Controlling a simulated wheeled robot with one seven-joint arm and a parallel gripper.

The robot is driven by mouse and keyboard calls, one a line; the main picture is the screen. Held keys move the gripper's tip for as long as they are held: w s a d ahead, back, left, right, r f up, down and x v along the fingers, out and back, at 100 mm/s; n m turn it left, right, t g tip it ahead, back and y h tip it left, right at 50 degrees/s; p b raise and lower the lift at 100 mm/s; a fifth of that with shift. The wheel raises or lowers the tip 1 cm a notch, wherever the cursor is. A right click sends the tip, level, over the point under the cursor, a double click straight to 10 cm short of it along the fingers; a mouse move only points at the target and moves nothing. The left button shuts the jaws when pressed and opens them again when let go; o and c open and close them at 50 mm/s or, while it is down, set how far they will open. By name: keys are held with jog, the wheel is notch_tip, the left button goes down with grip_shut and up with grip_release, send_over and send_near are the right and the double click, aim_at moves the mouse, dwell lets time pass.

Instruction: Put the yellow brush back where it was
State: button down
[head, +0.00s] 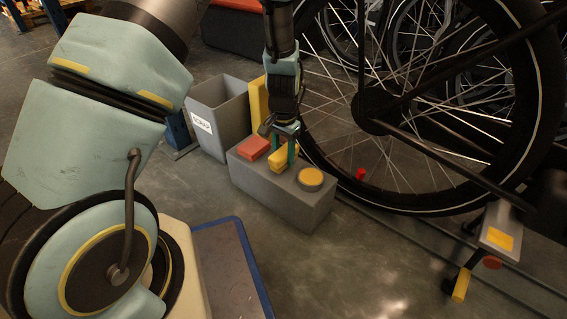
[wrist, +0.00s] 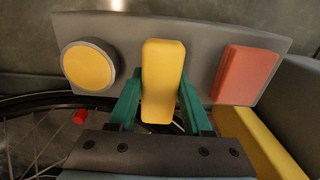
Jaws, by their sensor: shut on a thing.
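The yellow brush (head: 283,161) is a rounded yellow block between the green fingers of my gripper (head: 284,148). In the wrist view the brush (wrist: 162,80) stands out lengthwise between the two fingers (wrist: 160,105), which are shut on its sides. It is over the top of a grey block (head: 290,200), between a red block (head: 254,148) and a round yellow disc (head: 311,178). I cannot tell whether the brush touches the grey top. Its underside is hidden.
A grey bin (head: 222,115) with a label stands behind the grey block, beside a yellow upright piece (head: 258,102). A large bicycle wheel (head: 322,150) is close on the right, with a small red item (head: 360,174) near its spokes. Floor in front is clear.

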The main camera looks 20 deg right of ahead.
aim_at(283, 151)
jog(key=shift+f, duration=0.75)
jog(key=shift+r, duration=0.15)
jog(key=shift+c, duration=1.7)
grip_release()
notch_tip(283, 151, up, 12)
jog(key=p, duration=0.6)
jog(key=shift+p, duration=0.35)
